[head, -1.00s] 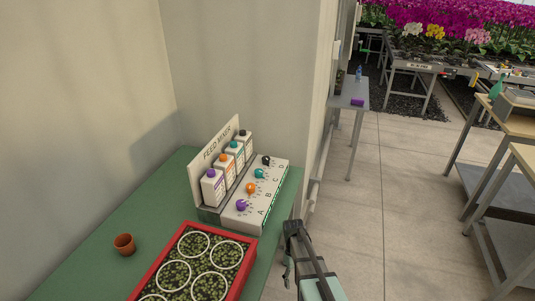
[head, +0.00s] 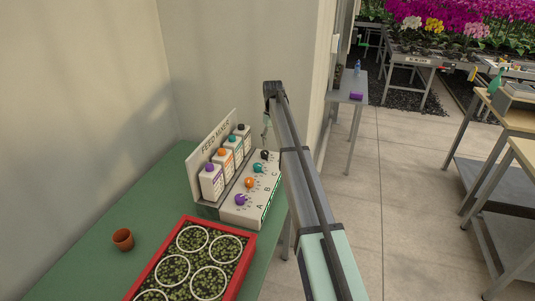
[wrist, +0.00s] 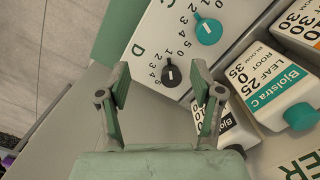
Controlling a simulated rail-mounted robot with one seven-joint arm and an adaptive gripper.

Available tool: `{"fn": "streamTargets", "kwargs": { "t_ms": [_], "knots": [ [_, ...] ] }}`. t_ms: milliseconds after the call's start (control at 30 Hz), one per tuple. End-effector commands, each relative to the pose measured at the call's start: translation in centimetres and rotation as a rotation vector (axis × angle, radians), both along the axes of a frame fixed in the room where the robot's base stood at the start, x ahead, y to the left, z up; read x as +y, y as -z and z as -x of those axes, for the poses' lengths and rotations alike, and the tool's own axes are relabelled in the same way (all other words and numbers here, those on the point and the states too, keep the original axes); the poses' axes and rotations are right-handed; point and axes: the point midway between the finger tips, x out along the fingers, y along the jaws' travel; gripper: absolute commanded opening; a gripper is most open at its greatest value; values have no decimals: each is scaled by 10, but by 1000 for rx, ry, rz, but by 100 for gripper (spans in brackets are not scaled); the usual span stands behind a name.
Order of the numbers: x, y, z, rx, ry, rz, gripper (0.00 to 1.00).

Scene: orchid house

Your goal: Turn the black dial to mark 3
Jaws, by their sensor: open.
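The black dial (head: 264,155) is at the far end of the sloped white face of the feed mixer (head: 240,212). In the wrist view the black dial (wrist: 172,76), by the letter D, shows between my open fingers. A pale pointer line shows on it, with small numbers around it; I cannot tell exactly which mark it points at. My gripper (wrist: 161,84) is open and empty. In the head view my gripper (head: 266,132) is just above the dial's end of the panel. The fingers look apart from the dial.
A teal dial (wrist: 208,30) is beside the black one; orange (head: 249,183) and purple (head: 240,200) dials follow. Several bottles stand behind, a white one (wrist: 238,128) close to my right finger. A red tray (head: 243,270) and a clay pot (head: 123,239) are on the green table (head: 90,270).

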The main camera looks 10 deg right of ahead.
Motion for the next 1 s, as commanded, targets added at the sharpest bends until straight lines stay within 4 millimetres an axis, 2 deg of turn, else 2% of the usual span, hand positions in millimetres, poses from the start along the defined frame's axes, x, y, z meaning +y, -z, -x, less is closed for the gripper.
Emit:
{"fn": "streamTargets", "kwargs": {
  "t_ms": [33, 100, 200, 333, 567, 1000],
  "knots": [
    [11, -25, -29, -27, 11, -1, 66],
    [21, -50, -47, -52, 27, -2, 66],
    [31, -73, -61, -75, 41, -5, 66],
    [35, -81, -65, -84, 49, -6, 66],
    [35, -55, -63, -82, 49, -6, 66],
    [35, 30, -63, -82, 48, -6, 66]
  ]
}}
